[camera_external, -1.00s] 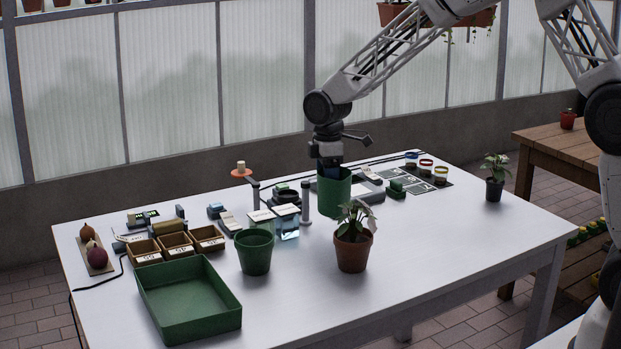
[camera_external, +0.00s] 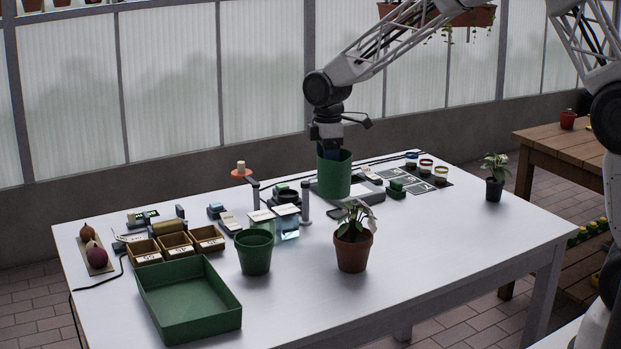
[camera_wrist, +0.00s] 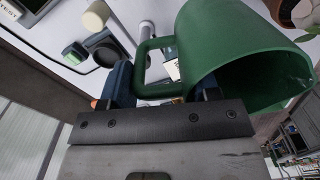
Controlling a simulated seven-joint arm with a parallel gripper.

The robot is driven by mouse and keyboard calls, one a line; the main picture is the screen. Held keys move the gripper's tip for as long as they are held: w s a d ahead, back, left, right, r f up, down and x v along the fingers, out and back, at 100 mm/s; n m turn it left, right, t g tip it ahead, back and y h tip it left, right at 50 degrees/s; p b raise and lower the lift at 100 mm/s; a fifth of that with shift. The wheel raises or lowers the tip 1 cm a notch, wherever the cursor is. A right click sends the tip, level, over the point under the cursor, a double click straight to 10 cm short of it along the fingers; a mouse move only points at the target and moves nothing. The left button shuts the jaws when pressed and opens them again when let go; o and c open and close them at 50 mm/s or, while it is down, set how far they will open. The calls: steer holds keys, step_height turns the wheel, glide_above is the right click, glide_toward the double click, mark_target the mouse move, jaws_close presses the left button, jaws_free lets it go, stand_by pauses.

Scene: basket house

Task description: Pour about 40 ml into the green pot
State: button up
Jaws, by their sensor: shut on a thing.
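My gripper (camera_external: 329,147) is shut on a green jug (camera_external: 334,178) and holds it upright or nearly so above the back middle of the table. In the wrist view the jug (camera_wrist: 235,50) fills the upper right, with its handle (camera_wrist: 150,60) between the two blue fingers (camera_wrist: 160,85). No liquid can be made out inside it. A green pot (camera_external: 255,256) stands on the table in front and to the left of the jug, apart from it. The pot's inside is dark and its contents cannot be told.
A potted plant in terracotta (camera_external: 353,252) stands in front of the jug. A green tray (camera_external: 190,310), labelled wooden boxes (camera_external: 175,243) and clear containers of bluish liquid (camera_external: 287,224) lie to the left. Small jars (camera_external: 426,170) stand behind right. The table's right front is clear.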

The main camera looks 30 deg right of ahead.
step_height(320, 180, up, 3)
steer(key=shift+r, duration=0.2)
steer(key=shift+w+a+r, duration=0.1)
steer(key=shift+a, duration=0.15)
steer(key=w+a, duration=0.3)
steer(key=a, duration=0.7)
steer(key=w+a, duration=0.3)
steer(key=a, duration=0.8)
steer(key=shift+d+f, duration=0.15)
steer(key=shift+f, duration=1.15)
steer(key=shift+d+f, duration=0.1)
steer(key=shift+f, duration=1.15)
steer(key=shift+s, duration=0.2)
steer(key=s+a+r+t+h, duration=0.2)
steer(key=s+r+t, duration=0.1)
steer(key=s+t, duration=0.5)
steer(key=shift+s+a+r+t+h, duration=0.2)
steer(key=shift+s+t+h, duration=0.1)
steer(key=shift+t, duration=0.3)
